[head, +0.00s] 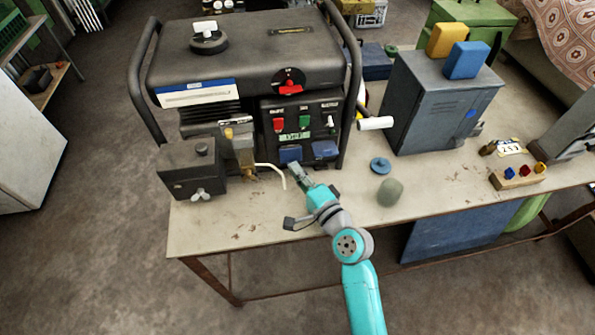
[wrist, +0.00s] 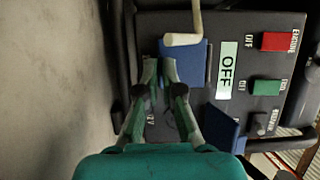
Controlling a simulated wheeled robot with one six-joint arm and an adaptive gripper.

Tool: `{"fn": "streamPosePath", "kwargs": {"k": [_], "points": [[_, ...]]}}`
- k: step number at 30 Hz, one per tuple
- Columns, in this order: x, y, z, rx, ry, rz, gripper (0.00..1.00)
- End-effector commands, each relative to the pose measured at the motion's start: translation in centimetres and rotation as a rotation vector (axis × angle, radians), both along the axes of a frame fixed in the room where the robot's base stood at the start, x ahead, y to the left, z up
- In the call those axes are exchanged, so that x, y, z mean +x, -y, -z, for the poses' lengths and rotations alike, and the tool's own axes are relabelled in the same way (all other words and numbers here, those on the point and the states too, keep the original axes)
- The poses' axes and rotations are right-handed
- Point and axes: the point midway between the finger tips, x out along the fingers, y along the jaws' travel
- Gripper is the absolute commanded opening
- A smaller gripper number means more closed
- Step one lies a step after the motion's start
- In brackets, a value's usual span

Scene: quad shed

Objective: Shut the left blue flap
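The grey generator (head: 252,55) stands on the table with a dark control panel. The left blue flap (head: 290,154) is low on that panel, left of a second blue flap (head: 325,149). In the wrist view, turned sideways, the left flap (wrist: 190,68) is the upper one and the right flap (wrist: 224,128) the lower, tilted out. My gripper (head: 295,168) is just below the left flap. In the wrist view its fingertips (wrist: 160,64) are together, empty, at the flap's near edge. I cannot tell if they touch it or how far the flap stands out.
A pale bent tube (head: 275,172) reaches beside my gripper and crosses before the left flap in the wrist view (wrist: 184,39). A dark box (head: 190,171) is at the left. A grey-green round object (head: 389,191) and a blue disc (head: 380,165) lie right.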

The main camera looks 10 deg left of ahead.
Motion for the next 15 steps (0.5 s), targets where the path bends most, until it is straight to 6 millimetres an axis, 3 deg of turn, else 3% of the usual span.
{"fn": "streamPosePath", "kwargs": {"k": [13,15], "points": [[0.02,-0.07,0.11,0.000,0.005,-0.002,0.00],[0.03,-0.08,0.11,0.000,0.005,-0.002,0.17]]}}
